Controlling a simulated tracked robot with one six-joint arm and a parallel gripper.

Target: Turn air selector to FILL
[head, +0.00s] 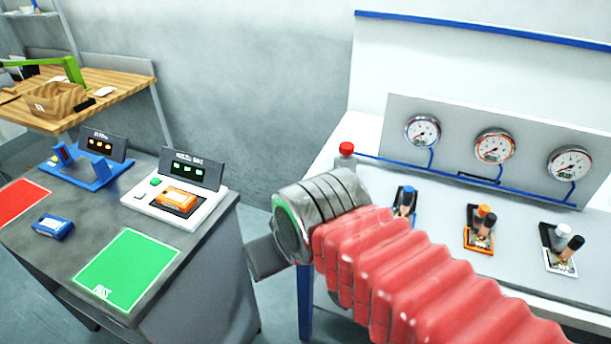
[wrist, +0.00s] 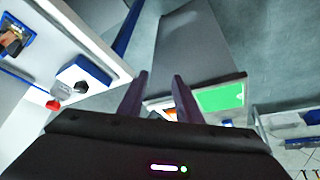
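Three selector-like controls with dark handles stand on the white bench: one with a blue cap (head: 408,192), one with an orange cap (head: 484,211) and one with a grey cap (head: 563,232). Their lettering is too small to read, so I cannot tell which is the air selector. A blue-plated control (wrist: 14,42) shows at the left edge of the wrist view. My gripper (wrist: 159,77) has its two fingers apart with nothing between them. It points down towards the floor and the grey table, away from the controls. In the head view its fingers are mostly hidden behind my wrist.
A red button (head: 346,148) stands at the bench's left end, close behind my wrist. Three gauges (head: 494,146) with blue pipes are on the back panel. The grey table (head: 205,262) at left holds two devices, a blue block (head: 53,227) and a green mat (head: 128,268).

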